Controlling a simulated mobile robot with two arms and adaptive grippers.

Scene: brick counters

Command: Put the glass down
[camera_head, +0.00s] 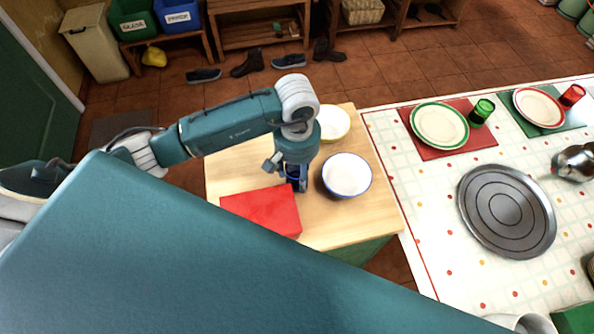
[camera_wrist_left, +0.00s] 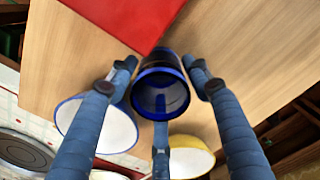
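A dark blue glass (camera_wrist_left: 160,90) is between the fingers of my left gripper (camera_wrist_left: 160,70), its open mouth facing the left wrist camera. The fingers sit close around its sides and look closed on it. In the head view my left gripper (camera_head: 295,182) points down over the wooden counter top (camera_head: 335,228), between a red box and a white bowl with a blue rim. The glass is mostly hidden there by the fingers. I cannot tell whether its base touches the wood. My right gripper is not in view.
The red box (camera_head: 265,210) lies left of the glass; the blue-rimmed bowl (camera_head: 347,175) stands right of it. A yellow-rimmed bowl (camera_head: 333,122) is behind. To the right, a tiled counter holds a green-rimmed plate (camera_head: 439,125), a green glass (camera_head: 482,111) and a round metal tray (camera_head: 507,211).

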